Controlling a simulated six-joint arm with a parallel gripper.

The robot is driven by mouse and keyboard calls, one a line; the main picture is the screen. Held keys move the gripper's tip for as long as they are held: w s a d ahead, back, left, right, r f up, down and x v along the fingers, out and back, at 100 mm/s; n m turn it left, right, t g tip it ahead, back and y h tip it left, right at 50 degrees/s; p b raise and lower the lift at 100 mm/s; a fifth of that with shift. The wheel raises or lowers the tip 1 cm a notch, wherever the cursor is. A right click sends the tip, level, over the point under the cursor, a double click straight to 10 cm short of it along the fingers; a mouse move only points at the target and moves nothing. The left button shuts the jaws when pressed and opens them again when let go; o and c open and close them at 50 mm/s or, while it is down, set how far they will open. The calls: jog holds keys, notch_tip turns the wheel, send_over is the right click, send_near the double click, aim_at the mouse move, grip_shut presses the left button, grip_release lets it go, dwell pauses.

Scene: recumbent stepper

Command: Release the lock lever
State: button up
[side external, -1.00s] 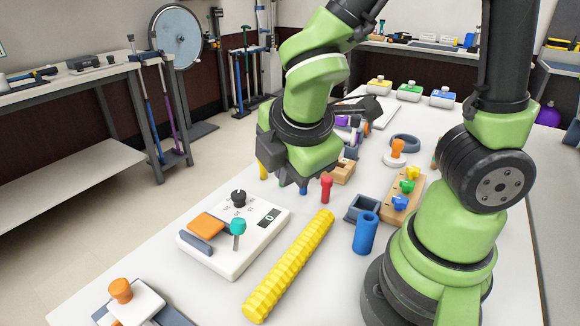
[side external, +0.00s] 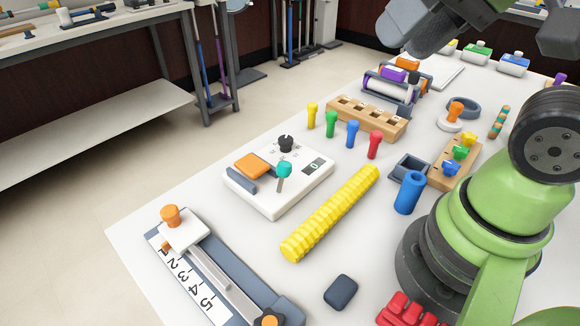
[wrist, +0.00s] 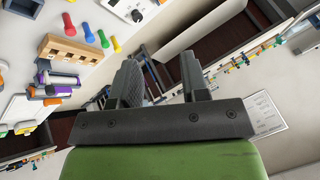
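No part is labelled as the lock lever. A white control box (side external: 262,205) on the table carries a teal-knobbed lever (side external: 284,170), standing nearly upright, a black dial (side external: 286,144) and an orange pad (side external: 251,165). A numbered slide rail (side external: 235,268) at the lower left has a white carriage (side external: 184,232) with an orange knob (side external: 171,215) at its far end. My gripper (wrist: 162,78) has its two fingers apart with nothing between them. It is high above the table, away from the box and rail; dark parts of my arm show at the side view's top.
A yellow ridged roller (side external: 332,212) lies beside the box. Several coloured pegs (side external: 331,123) stand by a wooden block (side external: 367,118). A blue cup (side external: 409,193), a grey tray (side external: 407,168) and a dark block (side external: 341,291) are nearer my base. Bare table lies between roller and rail.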

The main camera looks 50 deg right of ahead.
jog(key=w+f+m+g, duration=0.2)
jog(key=w+g, duration=0.1)
jog(key=w, duration=0.4)
jog(key=m+g, duration=0.3)
jog(key=g, duration=0.1)
send_near(282, 178)
jog(key=f, duration=0.3)
jog(key=a+f+m+g+y, duration=0.1)
jog(key=f, duration=0.2)
jog(key=f+g, duration=0.1)
jog(key=f, duration=0.3)
jog(key=shift+s+a+f, duration=0.1)
jog(key=shift+s+a, duration=0.25)
